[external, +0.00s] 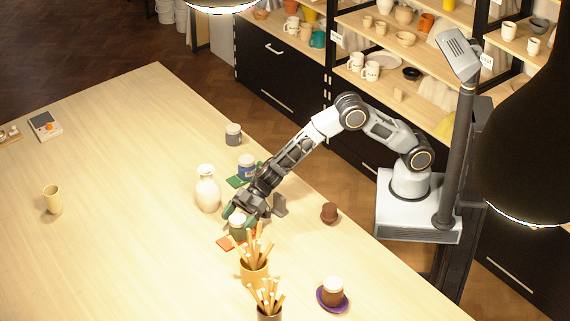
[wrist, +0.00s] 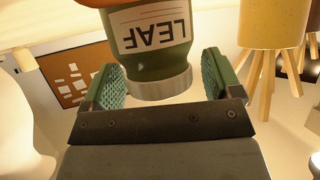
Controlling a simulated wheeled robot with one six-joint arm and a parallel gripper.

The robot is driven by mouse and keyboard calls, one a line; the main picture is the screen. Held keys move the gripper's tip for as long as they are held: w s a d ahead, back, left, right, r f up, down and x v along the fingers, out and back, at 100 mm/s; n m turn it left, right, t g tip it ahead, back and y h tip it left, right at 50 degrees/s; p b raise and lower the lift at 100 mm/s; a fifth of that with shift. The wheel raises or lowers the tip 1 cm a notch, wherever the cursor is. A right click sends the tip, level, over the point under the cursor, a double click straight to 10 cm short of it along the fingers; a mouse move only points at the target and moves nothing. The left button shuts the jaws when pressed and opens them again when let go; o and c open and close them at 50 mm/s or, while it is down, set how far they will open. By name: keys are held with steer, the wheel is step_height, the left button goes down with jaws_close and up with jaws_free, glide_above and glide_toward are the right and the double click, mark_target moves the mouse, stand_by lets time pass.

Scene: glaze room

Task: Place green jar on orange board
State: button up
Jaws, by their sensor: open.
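The green jar (external: 238,228), with a pale lid, stands upright on the orange board (external: 226,243), partly hidden by my gripper. In the wrist view the jar (wrist: 158,60) appears upside down with a white LEAF label, and an orange patch of the board (wrist: 85,3) shows at its base. My gripper (external: 241,211) is at the jar's top. In the wrist view its two green pads (wrist: 170,82) stand apart on either side of the jar, with a visible gap at each side.
A white vase (external: 207,190) stands close left of my gripper. A blue jar (external: 246,168) on a green board is behind. A yellow cup of sticks (external: 254,272) stands close in front. A small brown pot (external: 329,212) is to the right. The table's left side is mostly clear.

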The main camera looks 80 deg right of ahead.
steer(key=shift+r, duration=0.15)
steer(key=v, duration=0.3)
steer(key=shift+d+r, duration=0.1)
steer(key=shift+d, duration=0.1)
steer(key=r, duration=0.6)
steer(key=shift+a+r, duration=0.2)
steer(key=shift+r, duration=0.2)
steer(key=s+d+r+m+t+h, duration=0.2)
steer(key=d+r+m+t+h, duration=0.25)
steer(key=d, duration=0.55)
steer(key=s+d+r+m+t+h, duration=0.1)
steer(key=s+d+r+m+h, duration=0.15)
steer(key=d+r+h, duration=0.6)
steer(key=s+d+f+m+g, duration=0.2)
steer(key=s+d+m, duration=0.1)
steer(key=s+d, duration=0.6)
steer(key=s+f+m+g+y, duration=0.1)
steer(key=s+f+g, duration=0.1)
steer(key=s, duration=0.6)
steer(key=s+d+f+g+y, duration=0.1)
steer(key=s+f+g, duration=0.1)
steer(key=s, duration=0.7)
steer(key=shift+d+f+m+g, duration=0.2)
steer(key=shift+d+m+g, duration=0.2)
steer(key=shift+g, duration=0.35)
